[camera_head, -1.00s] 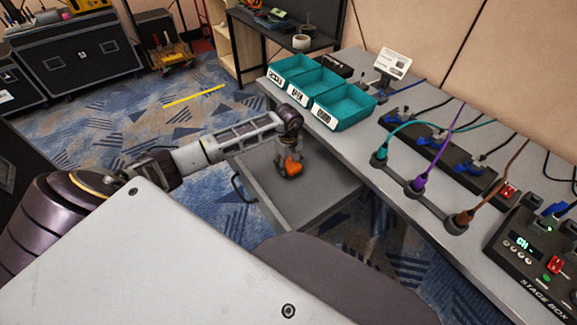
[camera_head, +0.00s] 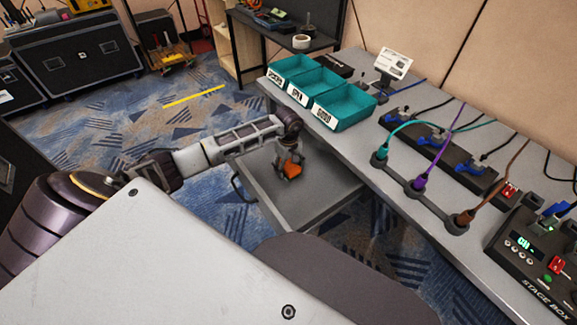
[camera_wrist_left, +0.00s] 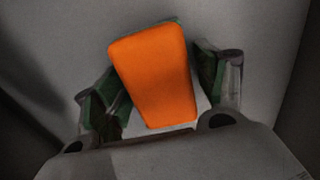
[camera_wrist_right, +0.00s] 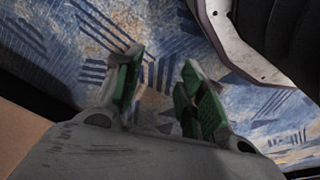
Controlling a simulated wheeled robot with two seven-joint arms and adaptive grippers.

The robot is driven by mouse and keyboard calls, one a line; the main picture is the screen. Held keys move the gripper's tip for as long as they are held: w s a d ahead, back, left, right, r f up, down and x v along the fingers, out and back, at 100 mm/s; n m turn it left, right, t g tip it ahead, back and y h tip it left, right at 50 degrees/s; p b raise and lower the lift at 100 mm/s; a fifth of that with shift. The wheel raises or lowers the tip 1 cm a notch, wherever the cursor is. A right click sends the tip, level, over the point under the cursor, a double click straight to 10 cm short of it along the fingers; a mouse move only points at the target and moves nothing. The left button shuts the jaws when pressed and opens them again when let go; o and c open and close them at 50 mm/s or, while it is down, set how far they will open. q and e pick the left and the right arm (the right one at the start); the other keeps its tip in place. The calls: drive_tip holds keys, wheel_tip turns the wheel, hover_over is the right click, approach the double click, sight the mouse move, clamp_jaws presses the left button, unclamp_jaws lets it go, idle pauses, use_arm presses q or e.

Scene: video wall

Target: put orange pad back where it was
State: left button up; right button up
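The orange pad (camera_head: 291,170) is at the open grey drawer (camera_head: 262,190) under the workbench. In the left wrist view the pad (camera_wrist_left: 155,75) is tilted and skewed between the fingers, overlapping the left fingertip, with a narrow gap at the right finger. My left gripper (camera_head: 289,158) reaches down into the drawer around the pad, its fingers spread wide. Whether the pad's lower edge touches the drawer floor is hidden. My right gripper (camera_wrist_right: 160,75) is open and empty above the patterned carpet; it is out of the head view.
The workbench (camera_head: 370,160) beside the drawer carries teal bins (camera_head: 340,107), a power strip with cables (camera_head: 440,150), a connector bar (camera_head: 415,192) and a stage box (camera_head: 535,245). The drawer is otherwise bare. Open carpet (camera_head: 110,135) lies to the left.

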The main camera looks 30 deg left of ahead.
sight(288, 163)
drive_tip(key=shift+s+f, duration=0.1)
drive_tip(key=shift+f, duration=0.05)
use_arm(q)
drive_tip(key=shift+r, duration=0.1)
idle(0.3)
wheel_tip(288, 163, up, 11)
drive_tip(key=shift+f+p, duration=0.1)
drive_tip(key=shift+p, duration=0.7)
drive_tip(key=shift+r, duration=0.65)
use_arm(e)
drive_tip(key=f, duration=0.1)
drive_tip(key=d+f, duration=0.1)
drive_tip(key=f, duration=0.2)
drive_tip(key=shift+s+d+f, duration=0.25)
drive_tip(key=shift+s+d, duration=0.05)
drive_tip(key=shift+s+f, duration=0.1)
drive_tip(key=shift+s, duration=0.25)
